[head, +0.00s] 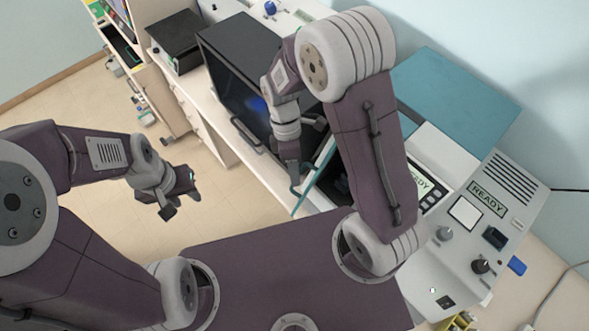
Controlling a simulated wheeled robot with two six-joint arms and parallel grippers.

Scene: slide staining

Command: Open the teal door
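The teal door (313,182) is a thin panel at the front of the staining machine (459,110). It stands swung out from the machine, and a dark opening shows behind it. My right arm hides part of the door and of the opening. My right gripper (296,187) is at the outer side of the door, close to its free edge. Whether its fingers are closed on anything there is too small to tell. My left gripper (181,204) is over the floor at the left, with its fingers apart and empty, away from the door.
A black box-shaped device (240,60) with a dark glass front stands on the bench left of the door. A smaller black box (175,40) stands behind it. The machine's control panel with a READY display (487,199) is at the right. Open floor (95,105) lies at the left.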

